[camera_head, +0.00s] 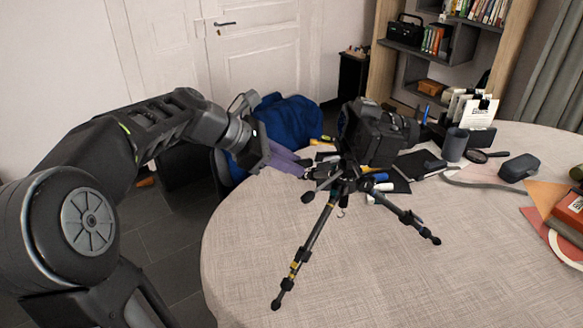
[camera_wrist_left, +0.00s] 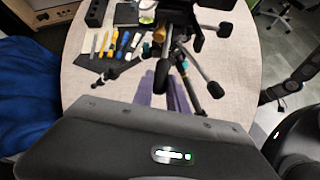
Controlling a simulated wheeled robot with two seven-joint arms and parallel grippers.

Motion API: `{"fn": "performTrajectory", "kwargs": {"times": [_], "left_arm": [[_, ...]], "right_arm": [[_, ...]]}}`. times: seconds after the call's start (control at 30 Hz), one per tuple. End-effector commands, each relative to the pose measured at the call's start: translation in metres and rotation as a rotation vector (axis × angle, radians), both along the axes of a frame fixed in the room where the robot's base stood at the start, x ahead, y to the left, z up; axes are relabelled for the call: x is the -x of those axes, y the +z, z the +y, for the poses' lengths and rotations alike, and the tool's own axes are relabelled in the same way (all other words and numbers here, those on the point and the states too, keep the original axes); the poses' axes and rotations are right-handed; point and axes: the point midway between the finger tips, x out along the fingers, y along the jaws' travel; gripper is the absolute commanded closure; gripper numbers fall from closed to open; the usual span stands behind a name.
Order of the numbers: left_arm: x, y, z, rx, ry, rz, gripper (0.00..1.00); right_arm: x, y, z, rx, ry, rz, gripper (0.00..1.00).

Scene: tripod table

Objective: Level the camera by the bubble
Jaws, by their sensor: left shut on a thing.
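A black camera (camera_head: 374,134) sits on top of a small black tripod (camera_head: 345,187) that stands on the round table (camera_head: 300,215). The camera body looks tilted in the head view. My left gripper (camera_head: 302,166), with purple fingers, reaches in from the left at the tripod's head, just below the camera. It is shut on a black handle of the tripod head, which shows in the left wrist view (camera_wrist_left: 170,88) between and above the purple fingers (camera_wrist_left: 150,92). My right gripper is not in view.
Several small tools (camera_wrist_left: 112,43) lie on a dark mat behind the tripod. A dark cup (camera_head: 455,145), a magnifier (camera_head: 487,156) and a grey case (camera_head: 518,167) stand or lie at the back right. A red book (camera_head: 571,211) is at the right edge. The table's front is clear.

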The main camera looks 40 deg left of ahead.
Motion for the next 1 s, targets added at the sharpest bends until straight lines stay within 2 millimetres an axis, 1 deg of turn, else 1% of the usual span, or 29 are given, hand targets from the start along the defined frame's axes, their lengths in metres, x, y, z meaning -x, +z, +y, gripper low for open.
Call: {"fn": "performTrajectory", "kwargs": {"times": [0.03, 0.1, 0.4, 0.63, 1.0], "left_arm": [[0.0, -0.01, 0.0, 0.018, 0.002, -0.017, 1.0], [0.0, -0.014, 0.0, 0.04, 0.002, -0.039, 1.0], [-0.002, -0.025, -0.002, 0.115, 0.001, -0.117, 1.0], [-0.002, -0.027, -0.003, 0.142, 0.0, -0.145, 1.0], [-0.002, -0.027, -0.003, 0.147, -0.001, -0.149, 1.0]], "right_arm": [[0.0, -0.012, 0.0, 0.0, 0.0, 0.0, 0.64], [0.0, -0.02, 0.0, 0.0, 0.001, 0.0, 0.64], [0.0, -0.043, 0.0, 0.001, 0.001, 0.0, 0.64], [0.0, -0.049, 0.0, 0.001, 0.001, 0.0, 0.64], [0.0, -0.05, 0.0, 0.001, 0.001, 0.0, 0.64]]}}
